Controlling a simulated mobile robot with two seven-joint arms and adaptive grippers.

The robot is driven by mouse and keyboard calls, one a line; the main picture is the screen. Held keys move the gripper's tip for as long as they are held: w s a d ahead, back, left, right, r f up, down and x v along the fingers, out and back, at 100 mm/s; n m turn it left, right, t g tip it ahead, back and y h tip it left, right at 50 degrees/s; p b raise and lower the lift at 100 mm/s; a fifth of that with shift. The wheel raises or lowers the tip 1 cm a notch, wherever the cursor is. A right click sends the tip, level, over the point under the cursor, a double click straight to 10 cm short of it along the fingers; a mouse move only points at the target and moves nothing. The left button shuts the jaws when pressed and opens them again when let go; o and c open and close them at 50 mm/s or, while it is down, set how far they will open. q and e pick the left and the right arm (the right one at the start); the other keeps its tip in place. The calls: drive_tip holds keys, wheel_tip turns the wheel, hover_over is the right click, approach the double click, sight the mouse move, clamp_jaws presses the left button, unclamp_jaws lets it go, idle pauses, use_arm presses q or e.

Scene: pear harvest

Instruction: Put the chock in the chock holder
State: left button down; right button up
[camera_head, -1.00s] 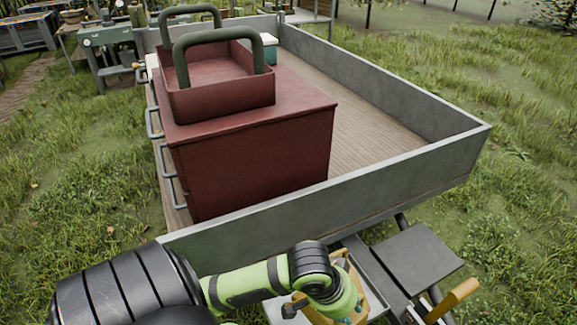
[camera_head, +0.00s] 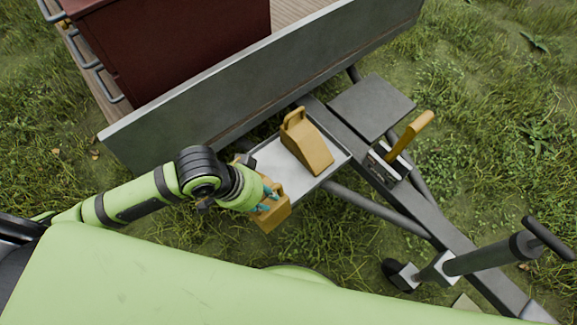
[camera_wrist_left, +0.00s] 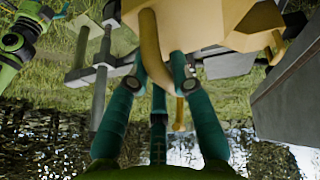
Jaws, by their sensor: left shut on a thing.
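My left gripper (camera_head: 268,198) is shut on a yellow-orange chock (camera_head: 273,217) and holds it by the front left edge of the pale tray-like chock holder (camera_head: 270,157). In the left wrist view, the teal fingers (camera_wrist_left: 160,72) close around the handle of the held chock (camera_wrist_left: 205,22), whose body fills the upper middle. A second yellow chock (camera_head: 308,144) sits in the right part of the holder. The left part of the holder looks bare, partly hidden by my gripper and wrist.
The trailer's grey side wall (camera_head: 255,95) rises behind the holder, with a red cabinet (camera_head: 185,40) inside. A yellow-handled lever (camera_head: 410,133), a grey plate (camera_head: 372,106) and the drawbar with a jack (camera_head: 492,256) lie right. Grass surrounds them.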

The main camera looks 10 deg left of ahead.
sight(271, 181)
use_arm(q)
drive_tip(key=shift+s+d+f, duration=0.15)
drive_tip(key=shift+d+f, duration=0.05)
drive_tip(key=shift+f, duration=0.1)
drive_tip(key=shift+d+f+m, duration=0.1)
drive_tip(key=shift+d+m, duration=0.1)
drive_tip(key=shift+m, duration=0.1)
drive_tip(key=w+d+m+g+b, duration=0.1)
drive_tip(key=w+d+m+b, duration=0.4)
drive_tip(key=w+d, duration=0.3)
drive_tip(key=a+f, duration=0.3)
drive_tip(key=w+a+f+b, duration=0.1)
drive_tip(key=a+f, duration=0.2)
drive_tip(key=f, duration=0.1)
drive_tip(key=a+f+b, duration=0.1)
drive_tip(key=a+f, duration=0.2)
drive_tip(key=a, duration=0.1)
drive_tip(key=shift+w+f, duration=0.15)
drive_tip(key=shift+w, duration=0.2)
drive_tip(key=shift+f, duration=0.25)
drive_tip(key=c, duration=1.1)
unclamp_jaws()
drive_tip(key=shift+a+f, duration=0.1)
use_arm(e)
drive_tip(key=w+f+t, duration=0.2)
drive_tip(key=w+f, duration=0.3)
drive_tip(key=w, duration=0.5)
drive_tip(key=shift+f+t, duration=0.25)
drive_tip(key=shift+t, duration=0.05)
